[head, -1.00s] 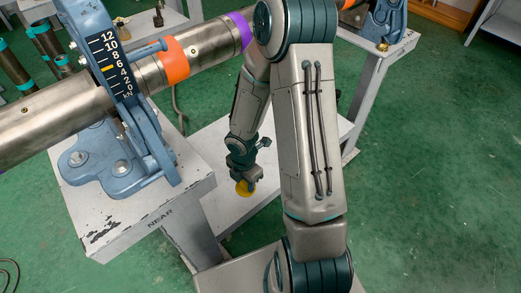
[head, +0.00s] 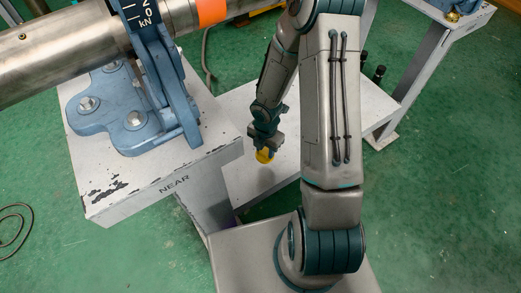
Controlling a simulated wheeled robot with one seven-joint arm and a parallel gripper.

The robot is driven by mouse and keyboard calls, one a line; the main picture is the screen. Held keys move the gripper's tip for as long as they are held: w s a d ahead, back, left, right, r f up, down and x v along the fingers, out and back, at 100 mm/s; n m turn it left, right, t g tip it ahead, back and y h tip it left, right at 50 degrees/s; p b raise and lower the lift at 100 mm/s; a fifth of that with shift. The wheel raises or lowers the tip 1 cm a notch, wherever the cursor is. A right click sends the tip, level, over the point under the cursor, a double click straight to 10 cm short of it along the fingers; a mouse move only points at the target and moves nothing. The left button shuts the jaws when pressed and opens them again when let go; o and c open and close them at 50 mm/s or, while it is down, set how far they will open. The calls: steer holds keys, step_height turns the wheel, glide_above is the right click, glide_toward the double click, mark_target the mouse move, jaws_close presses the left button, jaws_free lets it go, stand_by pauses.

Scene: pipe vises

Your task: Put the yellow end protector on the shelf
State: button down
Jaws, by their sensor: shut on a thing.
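My gripper (head: 264,148) is at the lower end of my arm, pointing down. It is shut on the yellow end protector (head: 265,156), a small yellow round piece showing below the fingers. The protector is above the pale grey shelf (head: 240,178), which runs low between the two vise stands. A shadow lies on the shelf just below it, so it seems a little above the surface. The fingertips are small and partly hidden.
Dark small fittings (head: 379,74) stand at the shelf's far right. Green floor (head: 440,200) is clear at right.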

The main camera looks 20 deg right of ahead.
mark_target(264, 150)
steer(key=shift+w+f, duration=0.2)
steer(key=shift+f, duration=0.1)
steer(key=f+b, duration=0.2)
steer(key=b, duration=0.1)
steer(key=f+b, duration=0.1)
steer(key=shift+a+f, duration=0.25)
steer(key=shift+f, duration=0.1)
steer(key=shift+r, duration=0.1)
steer(key=c, duration=0.9)
jaws_free()
steer(key=shift+c, duration=0.2)
